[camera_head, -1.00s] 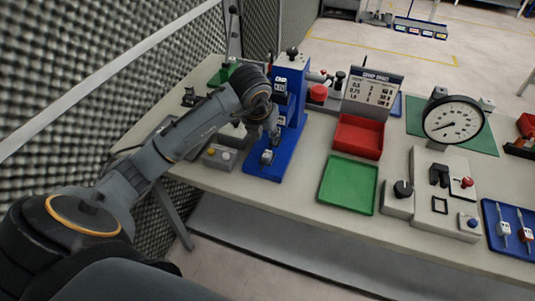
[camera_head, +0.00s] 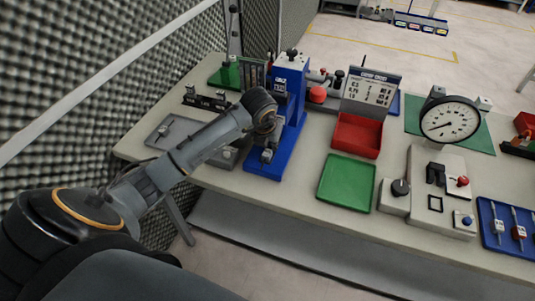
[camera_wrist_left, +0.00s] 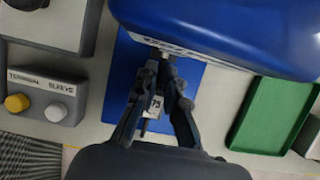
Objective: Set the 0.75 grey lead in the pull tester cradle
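My left gripper (camera_head: 267,153) is low at the front of the blue press (camera_head: 289,90), over its blue base. In the left wrist view, its two dark fingers (camera_wrist_left: 162,75) stand either side of a small white tag (camera_wrist_left: 154,105) reading "75", apparently the 0.75 lead's. A thin dark piece shows below the tag. Whether the fingers press on it I cannot tell. The pull tester has a round dial (camera_head: 451,121) and a grey base (camera_head: 425,218) with a black cradle-like fixture (camera_head: 436,174). No lead is visible in that fixture. My right gripper is out of view.
A green tray (camera_head: 347,183) and a red bin (camera_head: 357,136) with a chart sign (camera_head: 374,88) stand between press and tester. A blue tray (camera_head: 508,226) with tagged leads is at right. A grey box with buttons (camera_wrist_left: 43,97) is beside the press. A foam wall (camera_head: 90,60) borders the left.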

